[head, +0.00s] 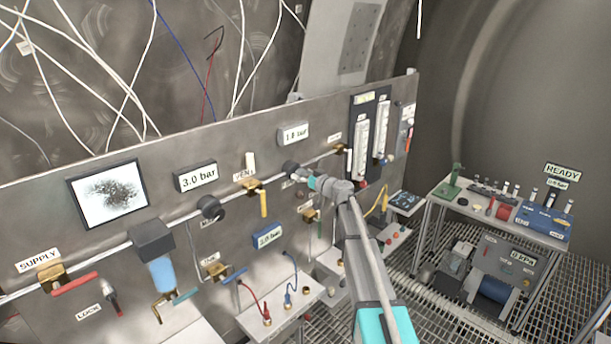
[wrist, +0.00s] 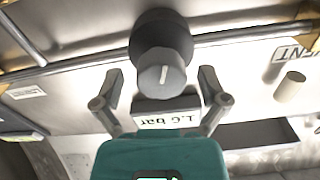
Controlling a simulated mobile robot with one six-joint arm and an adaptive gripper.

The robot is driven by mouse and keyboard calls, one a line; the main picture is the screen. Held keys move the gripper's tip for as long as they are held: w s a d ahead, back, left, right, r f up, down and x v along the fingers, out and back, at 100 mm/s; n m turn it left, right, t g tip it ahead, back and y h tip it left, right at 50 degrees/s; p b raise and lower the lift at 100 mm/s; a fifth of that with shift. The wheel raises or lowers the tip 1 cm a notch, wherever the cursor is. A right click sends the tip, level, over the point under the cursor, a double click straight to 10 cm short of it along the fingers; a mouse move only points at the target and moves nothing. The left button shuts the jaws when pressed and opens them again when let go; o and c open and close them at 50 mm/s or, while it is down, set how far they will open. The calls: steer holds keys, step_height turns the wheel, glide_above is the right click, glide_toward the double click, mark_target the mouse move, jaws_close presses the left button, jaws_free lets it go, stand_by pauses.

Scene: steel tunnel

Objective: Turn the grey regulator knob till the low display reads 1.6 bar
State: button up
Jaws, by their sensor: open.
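The grey regulator knob (wrist: 163,73) with a pale mark line on its face shows in the wrist view, on a dark round body. In the head view the dark regulator (head: 291,167) is on the upper pipe, partly covered by my gripper (head: 302,176). My gripper (wrist: 160,86) is open, with one finger on each side of the knob in the picture and visible gaps to it. The display (head: 293,134) above the regulator starts with 1 and says bar; its second digit is unclear. It also shows upside down in the wrist view (wrist: 166,120).
A yellow-handled vent valve (head: 263,200) is close left of the regulator. A 3.0 bar display (head: 196,177) and another dark regulator (head: 210,208) are further left. Flow tubes (head: 360,140) stand to the right. A bench (head: 440,200) is at the far right.

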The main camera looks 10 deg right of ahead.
steer(key=c, duration=1.1)
steer(key=shift+c, duration=0.2)
steer(key=shift+m, duration=0.6)
steer(key=o, duration=1.1)
steer(key=shift+o, duration=0.2)
steer(key=shift+s, duration=0.1)
